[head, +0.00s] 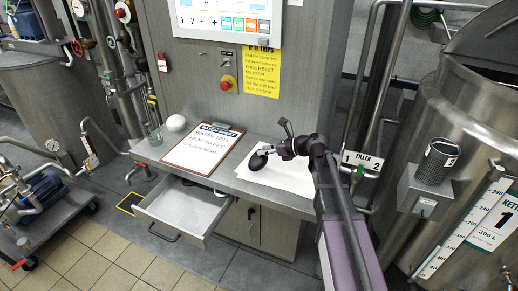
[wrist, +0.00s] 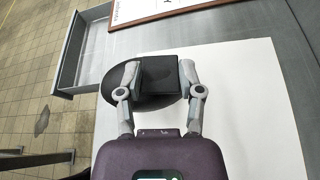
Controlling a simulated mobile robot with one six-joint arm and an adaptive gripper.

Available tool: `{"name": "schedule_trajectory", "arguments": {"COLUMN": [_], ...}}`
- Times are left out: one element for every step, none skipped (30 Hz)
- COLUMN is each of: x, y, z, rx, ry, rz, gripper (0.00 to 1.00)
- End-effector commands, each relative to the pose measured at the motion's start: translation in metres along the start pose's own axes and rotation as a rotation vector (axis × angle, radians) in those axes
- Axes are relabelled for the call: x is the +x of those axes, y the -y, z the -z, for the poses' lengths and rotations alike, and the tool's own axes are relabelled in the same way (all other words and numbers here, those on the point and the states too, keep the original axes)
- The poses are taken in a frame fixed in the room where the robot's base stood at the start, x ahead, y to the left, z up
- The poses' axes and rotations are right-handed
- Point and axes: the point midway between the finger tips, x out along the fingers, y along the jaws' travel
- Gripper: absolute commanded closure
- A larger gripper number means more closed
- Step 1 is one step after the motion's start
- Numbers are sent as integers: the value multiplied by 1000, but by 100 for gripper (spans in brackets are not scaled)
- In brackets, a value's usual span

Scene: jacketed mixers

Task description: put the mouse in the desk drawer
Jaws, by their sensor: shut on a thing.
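The mouse (head: 258,161) is a dark, rounded thing at the white sheet on the desk, at the tip of my arm. In the wrist view the dark mouse (wrist: 159,76) is between the two fingers of my gripper (wrist: 158,78), which are closed on its sides. My gripper (head: 272,151) also shows in the head view. I cannot tell whether the mouse touches the sheet. The desk drawer (head: 188,207) is pulled out at the left under the desk top and looks empty. Part of it shows at the upper left of the wrist view (wrist: 92,50).
A clipboard (head: 203,147) lies on the desk (head: 240,186) between the white sheet (head: 284,178) and a white rounded object (head: 175,122). A glass (head: 153,134) stands at the desk's left end. A control panel rises behind. A steel kettle (head: 460,110) is at the right.

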Motion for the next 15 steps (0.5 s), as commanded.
{"name": "schedule_trajectory", "arguments": {"x": [8,11,15,18,21,25,27,29,32,33,34,35,35,36,36], "y": [12,16,22,26,30,34,37,40,43,45,46,47,48,48,48], "z": [-4,-6,-8,-10,-12,-14,-15,-16,-17,-18,-19,-19,-20,-20,-20], "rx": [0,0,0,0,0,0,0,0,0,0,0,1,1,1,1], "ry": [0,0,0,0,0,0,0,0,0,0,0,0,0,0,0], "rz": [-1,-1,-1,-1,-1,-1,-1,0,0,0,0,1,1,1,1], "gripper": [100,100,100,100,100,100,100,100,100,100,100,100,100,100,100]}}
